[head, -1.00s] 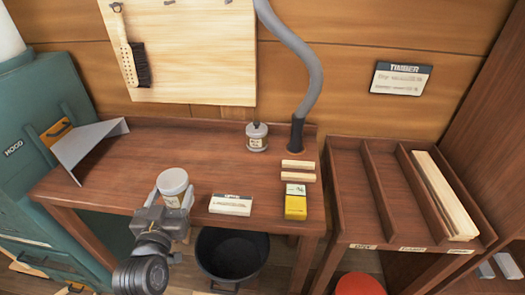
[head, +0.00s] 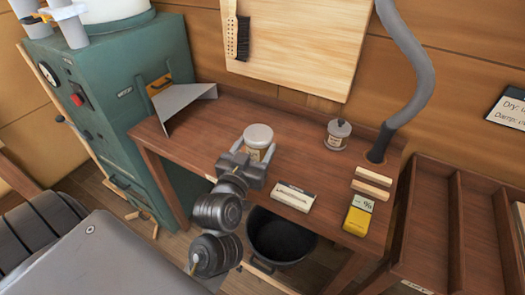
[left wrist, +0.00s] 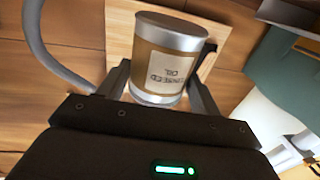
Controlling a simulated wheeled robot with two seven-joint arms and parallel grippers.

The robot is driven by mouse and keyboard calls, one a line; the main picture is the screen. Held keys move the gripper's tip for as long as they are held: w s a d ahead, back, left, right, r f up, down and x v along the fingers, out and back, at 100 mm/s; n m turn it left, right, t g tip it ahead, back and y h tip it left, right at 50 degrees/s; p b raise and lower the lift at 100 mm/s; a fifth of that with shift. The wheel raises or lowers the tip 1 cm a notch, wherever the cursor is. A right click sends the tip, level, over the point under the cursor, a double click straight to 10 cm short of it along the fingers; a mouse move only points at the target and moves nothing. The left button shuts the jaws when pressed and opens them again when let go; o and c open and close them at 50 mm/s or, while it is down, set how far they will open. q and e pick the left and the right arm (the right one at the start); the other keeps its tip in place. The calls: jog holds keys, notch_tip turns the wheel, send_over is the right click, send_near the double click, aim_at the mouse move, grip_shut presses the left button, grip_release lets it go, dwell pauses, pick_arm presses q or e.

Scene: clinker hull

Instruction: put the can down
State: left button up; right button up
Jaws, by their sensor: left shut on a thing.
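The can (head: 258,138) is a small cylinder with a pale lid and a tan label. In the head view it is at the front left part of the wooden bench (head: 300,137). My left gripper (head: 251,157) is shut on it from the front. In the left wrist view the can (left wrist: 166,62) sits upside down in the picture between the two fingers (left wrist: 160,90), its printed label facing the camera. The can's base is hidden behind the gripper in the head view, so I cannot tell whether it touches the bench. My right gripper is not in view.
A small lidded pot (head: 337,134) stands further back on the bench. A white card block (head: 294,197), a yellow box (head: 357,217) and two wood strips (head: 372,182) lie to the right. A metal chute (head: 187,104) overhangs the left end. A black bucket (head: 282,238) is below.

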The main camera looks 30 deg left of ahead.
pick_arm(q)
jog(key=a, duration=0.1)
jog(key=w+a+f+b, duration=0.1)
jog(key=a+f+b, duration=0.1)
jog(key=shift+w+a+f, duration=0.1)
jog(key=shift+w+f, duration=0.05)
jog(key=shift+w, duration=0.2)
jog(key=w+a+f, duration=0.1)
jog(key=a+f, duration=0.1)
jog(key=w+a+f, duration=0.2)
jog(key=a, duration=0.1)
jog(key=w+a+f, duration=0.1)
jog(key=a+f, duration=0.2)
jog(key=shift+w+a, duration=0.1)
jog(key=shift+w, duration=0.1)
notch_tip(320, 180, down, 3)
jog(key=shift+w+a+f, duration=0.1)
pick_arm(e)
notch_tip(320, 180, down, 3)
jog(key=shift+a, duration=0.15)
pick_arm(q)
jog(key=shift+f, duration=0.1)
